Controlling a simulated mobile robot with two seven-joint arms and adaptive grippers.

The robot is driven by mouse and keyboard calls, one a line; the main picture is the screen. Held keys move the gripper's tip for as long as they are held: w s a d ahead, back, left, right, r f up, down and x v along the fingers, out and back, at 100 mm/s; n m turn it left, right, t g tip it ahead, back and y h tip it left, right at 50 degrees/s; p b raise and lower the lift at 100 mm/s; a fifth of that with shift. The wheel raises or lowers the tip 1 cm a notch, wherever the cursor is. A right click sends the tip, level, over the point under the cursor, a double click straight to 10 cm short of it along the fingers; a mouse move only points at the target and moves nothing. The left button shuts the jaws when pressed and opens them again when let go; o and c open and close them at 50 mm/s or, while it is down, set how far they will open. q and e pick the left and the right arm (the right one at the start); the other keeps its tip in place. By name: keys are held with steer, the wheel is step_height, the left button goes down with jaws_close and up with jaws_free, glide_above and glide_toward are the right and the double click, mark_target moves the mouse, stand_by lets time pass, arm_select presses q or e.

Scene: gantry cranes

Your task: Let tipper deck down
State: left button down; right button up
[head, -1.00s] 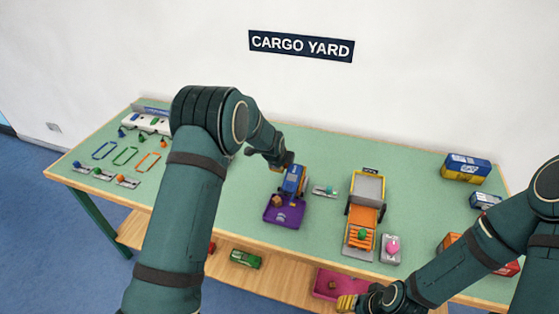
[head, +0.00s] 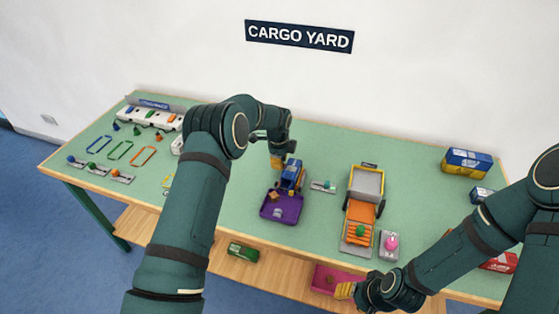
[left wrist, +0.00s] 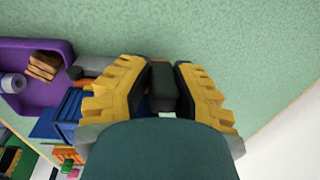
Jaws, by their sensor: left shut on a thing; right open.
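The blue tipper (head: 290,178) stands mid-table, with a purple tray (head: 281,207) at its near end. The tray holds a brown block (left wrist: 43,66) and a small white-and-blue roll (left wrist: 13,83). My left gripper (head: 277,160) is at the tipper's far end, pointing down. In the left wrist view its yellow fingers (left wrist: 163,88) are shut on a dark grip piece, beside the blue part. The deck's exact tilt is hard to tell, and my gripper hides part of it. My right gripper (head: 345,290) is open and empty at the front edge, over the lower shelf.
An orange truck with a grey bed (head: 367,183) stands to the right, with a pink knob (head: 391,243) on a grey plate beside it. A magenta tray (head: 324,279) is on the lower shelf.

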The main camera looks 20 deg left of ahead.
arm_select(q)
steer(key=shift+f, duration=0.1)
steer(key=c, duration=1.1)
jaws_free()
steer(key=shift+o, duration=1.4)
steer(key=shift+w+f, duration=0.1)
steer(key=shift+w, duration=0.05)
step_height(320, 180, up, 12)
steer(key=s, duration=0.1)
steer(key=shift+s, duration=0.2)
